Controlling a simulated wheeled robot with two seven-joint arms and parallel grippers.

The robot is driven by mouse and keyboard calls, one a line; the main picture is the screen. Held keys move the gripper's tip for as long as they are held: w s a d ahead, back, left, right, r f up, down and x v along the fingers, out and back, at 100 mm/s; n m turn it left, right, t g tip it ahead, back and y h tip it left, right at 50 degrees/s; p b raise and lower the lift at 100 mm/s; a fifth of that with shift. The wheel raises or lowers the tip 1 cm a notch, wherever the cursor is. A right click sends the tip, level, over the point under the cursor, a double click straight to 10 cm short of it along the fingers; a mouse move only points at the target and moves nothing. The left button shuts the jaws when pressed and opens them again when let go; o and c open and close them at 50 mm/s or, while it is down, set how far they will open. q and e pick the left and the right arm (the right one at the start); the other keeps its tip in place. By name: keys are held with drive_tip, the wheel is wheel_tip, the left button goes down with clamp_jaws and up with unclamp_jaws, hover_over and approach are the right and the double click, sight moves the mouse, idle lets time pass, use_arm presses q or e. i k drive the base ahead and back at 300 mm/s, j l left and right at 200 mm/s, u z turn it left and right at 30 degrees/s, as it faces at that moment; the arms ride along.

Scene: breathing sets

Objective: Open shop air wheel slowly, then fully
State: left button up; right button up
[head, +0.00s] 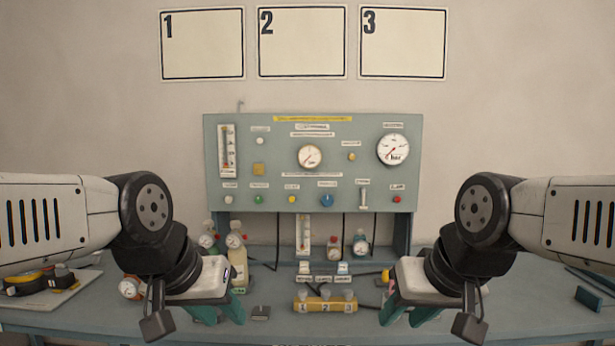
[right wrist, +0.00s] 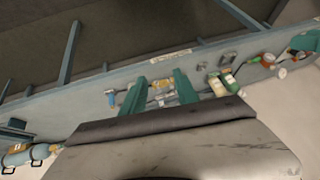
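A grey-green panel (head: 275,175) stands upright at the back of the bench. Its lower row has small coloured knobs, including a blue one (head: 327,200), a yellow one (head: 291,199) and a green one (head: 258,198). The labels are too small to read, so I cannot tell which control is the shop air wheel. My left gripper (head: 222,311) is open and empty over the bench, low and left of the panel. My right gripper (head: 405,311) is open and empty, low and right; its two teal fingers stand apart in the right wrist view (right wrist: 158,82). Neither touches the panel.
A yellow block numbered 1 to 3 (head: 325,305) sits between the grippers. Small regulators and bottles (head: 237,249) stand under and beside the panel. A tray with yellow-black gear (head: 38,284) lies far left. Three numbered boards (head: 303,42) hang above. Air before the panel is clear.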

sight(328, 200)
drive_tip(key=i+l, duration=0.15)
drive_tip(key=i, duration=0.4)
drive_tip(key=i+l, duration=0.15)
drive_tip(key=i, duration=0.35)
